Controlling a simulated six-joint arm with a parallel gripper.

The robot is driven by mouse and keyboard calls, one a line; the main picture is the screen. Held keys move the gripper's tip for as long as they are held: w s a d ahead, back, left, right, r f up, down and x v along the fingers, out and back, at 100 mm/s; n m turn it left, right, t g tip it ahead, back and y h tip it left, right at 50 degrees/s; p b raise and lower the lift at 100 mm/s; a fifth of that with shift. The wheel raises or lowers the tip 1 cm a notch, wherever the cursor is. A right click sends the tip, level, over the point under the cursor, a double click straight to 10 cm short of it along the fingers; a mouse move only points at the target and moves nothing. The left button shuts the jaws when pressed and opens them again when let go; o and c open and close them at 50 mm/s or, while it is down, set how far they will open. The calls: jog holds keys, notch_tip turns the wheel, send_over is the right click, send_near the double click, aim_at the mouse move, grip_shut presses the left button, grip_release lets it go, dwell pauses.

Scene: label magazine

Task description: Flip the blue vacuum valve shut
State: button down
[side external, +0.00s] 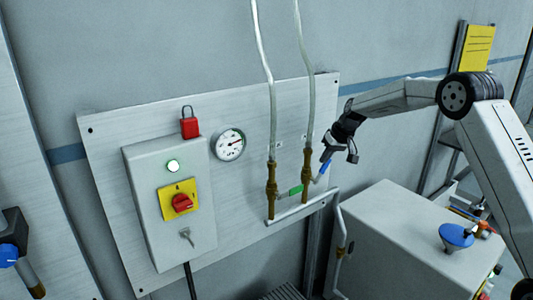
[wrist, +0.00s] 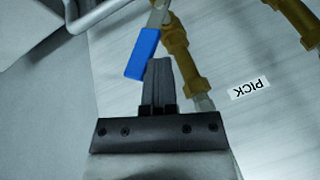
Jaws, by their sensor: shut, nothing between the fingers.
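The blue valve handle (side external: 325,167) sticks out to the right and slightly up from the right-hand brass valve (side external: 306,185), at an angle to its pipe. In the wrist view the blue handle (wrist: 142,53) sits on a metal lever beside the brass valve body (wrist: 180,55). My gripper (side external: 327,154) is at the handle's outer end. In the wrist view its shut fingers (wrist: 158,66) lie right beside the blue sleeve, with nothing between them. I cannot tell whether they touch it.
A green-handled valve (side external: 296,190) stands just left. A gauge (side external: 230,145), a red padlock (side external: 190,123) and a control box (side external: 150,215) with a red switch (side external: 181,203) are further left. A grey cabinet (side external: 390,250) stands below right. A PICK label (wrist: 250,88) is near the valve.

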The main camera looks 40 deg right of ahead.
jog(key=d+f+m+y, duration=0.1)
jog(key=d+f+y, duration=0.4)
jog(key=y, duration=0.3)
jog(key=shift+d+m, duration=0.2)
jog(key=shift+m, duration=0.2)
jog(key=shift+f, duration=0.15)
dwell(0.5)
jog(key=shift+t, duration=0.3)
jog(key=w+a+r+v, duration=0.1)
jog(key=r+v, duration=0.1)
jog(key=v, duration=1)
jog(key=shift+r, duration=0.2)
